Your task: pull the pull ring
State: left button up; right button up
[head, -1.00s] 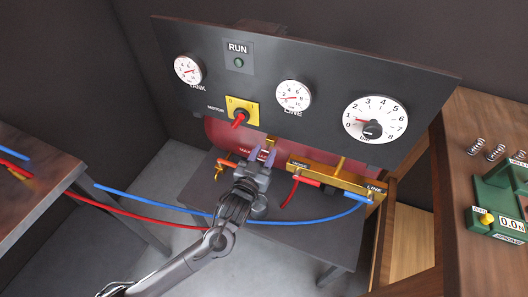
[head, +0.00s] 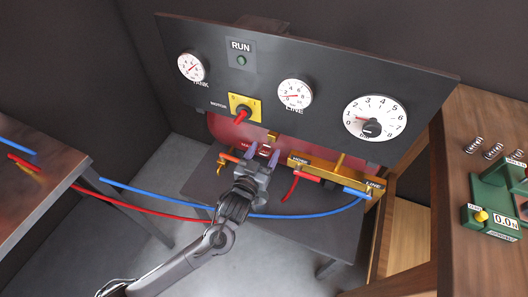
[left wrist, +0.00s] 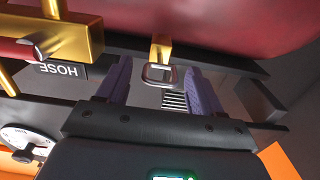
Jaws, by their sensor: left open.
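The pull ring is a small squared metal loop (left wrist: 160,74) below a brass fitting (left wrist: 161,48) on the red tank's underside, seen in the left wrist view. In the head view the brass fitting (head: 272,137) shows just beyond my fingertips; the ring is too small there to outline surely. My left gripper (head: 264,152) is open, its purple fingers apart. In the left wrist view the left gripper (left wrist: 162,72) has one finger on each side of the ring, with gaps visible on both sides. My right gripper is not in view.
The red tank (head: 225,128) sits behind my fingers, under the dark gauge panel (head: 325,75). A brass manifold (head: 330,174) is close right, with red and blue hoses (head: 305,216) around my arm. A brass valve with a red handle (head: 227,158) is close left.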

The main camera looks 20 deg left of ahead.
pick_arm(q)
jog(key=s+p, duration=0.2)
jog(key=s, duration=0.8)
jog(key=shift+s+a+p, duration=0.15)
jog(key=shift+s+p, duration=0.15)
jog(key=shift+p, duration=0.1)
jog(key=s+a+m+g+p, duration=0.3)
jog(key=s+g+p, duration=0.6)
jog(key=s+g, duration=0.95)
jog(key=s+r+t+p, duration=0.1)
jog(key=r+t+p, duration=0.1)
jog(key=r+p, duration=1.7)
jog(key=s+r+n+t+p, duration=0.1)
jog(key=s+r+t+p, duration=0.1)
jog(key=r+p, duration=1.6)
jog(key=shift+s+a+r+p, duration=0.15)
jog(key=shift+a+r+p, duration=0.2)
jog(key=shift+r, duration=0.25)
